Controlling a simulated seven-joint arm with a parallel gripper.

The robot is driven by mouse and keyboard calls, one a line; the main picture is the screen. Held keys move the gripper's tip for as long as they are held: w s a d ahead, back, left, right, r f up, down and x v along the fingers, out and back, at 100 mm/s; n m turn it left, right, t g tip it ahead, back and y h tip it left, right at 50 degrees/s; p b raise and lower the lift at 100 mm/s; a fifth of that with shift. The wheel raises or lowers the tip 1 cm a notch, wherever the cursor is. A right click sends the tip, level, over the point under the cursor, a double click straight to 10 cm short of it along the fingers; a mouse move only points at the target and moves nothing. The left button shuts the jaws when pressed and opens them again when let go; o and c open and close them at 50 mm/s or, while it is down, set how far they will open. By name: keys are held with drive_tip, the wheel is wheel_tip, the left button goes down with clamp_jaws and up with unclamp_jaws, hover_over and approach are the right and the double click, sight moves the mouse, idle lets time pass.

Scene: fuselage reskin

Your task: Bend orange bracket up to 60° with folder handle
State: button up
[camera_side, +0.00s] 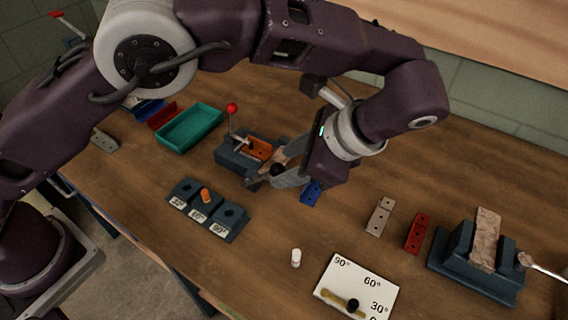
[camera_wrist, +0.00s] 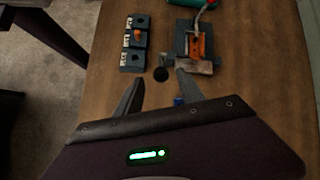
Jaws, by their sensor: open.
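The dark folder (camera_side: 228,155) stands on the bench with the orange bracket (camera_side: 261,149) lying flat in it; both show in the wrist view, the folder (camera_wrist: 181,38) and the bracket (camera_wrist: 198,46). A red-knobbed lever (camera_side: 232,109) rises at its back. The folder handle's black knob (camera_wrist: 160,74) lies between the tips of my gripper (camera_wrist: 160,80), with gaps on both sides. In the side view my open gripper (camera_side: 269,170) is low at the folder's front edge and partly hides the handle. The stop block (camera_side: 223,222) has an orange pin (camera_side: 206,195) in its middle hole, labelled 60°.
A blue bracket (camera_side: 311,193) lies just beside my gripper. Tan (camera_side: 380,216) and red (camera_side: 416,233) brackets lie to the right. A vise (camera_side: 459,265), angle card (camera_side: 334,279) and white peg (camera_side: 296,258) stand nearer the front. A green tray (camera_side: 190,127) lies behind left.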

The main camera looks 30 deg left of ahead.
drive_tip(key=shift+c, duration=0.5)
drive_tip(key=a+n+h, duration=0.1)
drive_tip(key=a+r+g, duration=0.1)
drive_tip(key=a+n+g+h, duration=0.1)
drive_tip(key=a, duration=0.1)
drive_tip(key=shift+w+a+r+n+h, duration=0.1)
drive_tip(key=shift+r+n+h, duration=0.2)
drive_tip(key=c, duration=0.7)
drive_tip(key=a+r+n+g+h, duration=0.1)
drive_tip(key=a+r+n+h, duration=0.1)
drive_tip(key=a+n+h, duration=0.1)
drive_tip(key=shift+r+g, duration=0.2)
drive_tip(key=shift+g, duration=0.2)
clamp_jaws()
drive_tip(key=w+a+r+n+t+h, duration=0.1)
drive_tip(key=a+r+n+t+h, duration=0.1)
drive_tip(key=a+r+n+h, duration=0.45)
drive_tip(key=n+h, duration=0.2)
approach(275, 164)
drive_tip(key=shift+t, duration=0.4)
drive_tip(key=x, duration=0.7)
drive_tip(key=shift+s, duration=0.35)
